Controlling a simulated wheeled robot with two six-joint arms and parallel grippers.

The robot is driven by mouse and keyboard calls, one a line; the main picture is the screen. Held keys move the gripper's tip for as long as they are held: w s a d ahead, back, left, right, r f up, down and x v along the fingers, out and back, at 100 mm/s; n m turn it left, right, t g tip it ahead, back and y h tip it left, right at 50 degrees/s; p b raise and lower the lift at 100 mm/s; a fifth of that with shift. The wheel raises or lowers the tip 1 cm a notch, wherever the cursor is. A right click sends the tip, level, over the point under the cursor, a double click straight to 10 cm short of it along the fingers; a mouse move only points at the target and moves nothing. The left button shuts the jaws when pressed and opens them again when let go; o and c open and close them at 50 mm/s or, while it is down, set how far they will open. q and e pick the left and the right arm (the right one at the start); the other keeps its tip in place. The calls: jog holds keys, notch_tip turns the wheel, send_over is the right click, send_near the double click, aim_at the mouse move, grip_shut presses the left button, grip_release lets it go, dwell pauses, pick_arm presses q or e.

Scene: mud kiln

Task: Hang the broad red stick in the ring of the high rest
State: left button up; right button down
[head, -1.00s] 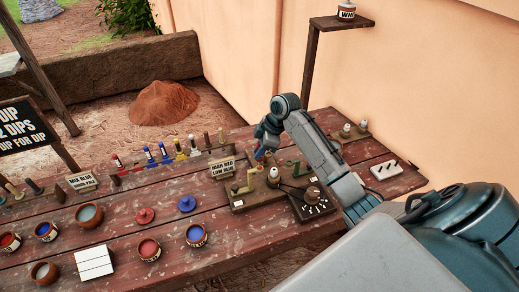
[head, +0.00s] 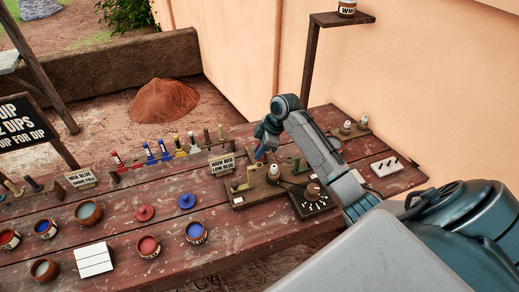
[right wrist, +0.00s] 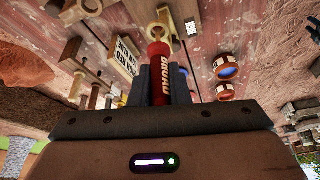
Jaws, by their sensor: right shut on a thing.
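In the head view the stick is mostly hidden by the gripper. Olive rests (head: 250,177) and (head: 295,162) stand on the board; I cannot tell which is high.
A white-topped knob (head: 273,172) and a dark dial block (head: 312,202) stand close to the gripper. A rack of coloured sticks (head: 165,152) is to the left. Paint pots (head: 149,247) and lids stand at the front left. A wall rises behind.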

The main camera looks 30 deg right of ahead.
aim_at(258, 143)
jog(key=shift+f, duration=0.45)
jog(key=shift+f, duration=0.25)
jog(key=shift+f, duration=0.8)
dwell(0.6)
jog(key=c, duration=0.8)
grip_release()
jog(key=shift+r+p, duration=0.5)
jog(key=shift+r, duration=3.25)
